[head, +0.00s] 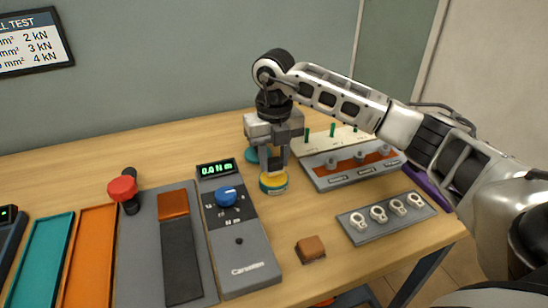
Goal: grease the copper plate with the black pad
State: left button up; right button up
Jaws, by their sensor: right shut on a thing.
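My right gripper (274,170) points straight down over a small round yellow tin (274,184) with a teal band. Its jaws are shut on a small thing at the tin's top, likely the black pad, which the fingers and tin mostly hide. I cannot tell how deep it sits in the tin. A copper-coloured plate (374,161) lies on a grey block (347,180) with several posts, right of the gripper. My left gripper is not in view.
A teal disc (252,155) lies behind the gripper. Left are a grey tester (247,253) reading 0.0 and a board with a dark strip (183,262). A brown block (311,248) and a grey rack of pale rings (352,231) stand in front. My right arm spans the back right.

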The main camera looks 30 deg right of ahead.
aim_at(274, 160)
jog(key=shift+r+p, duration=1.75)
jog(key=shift+r, duration=0.9)
jog(key=shift+f, duration=0.1)
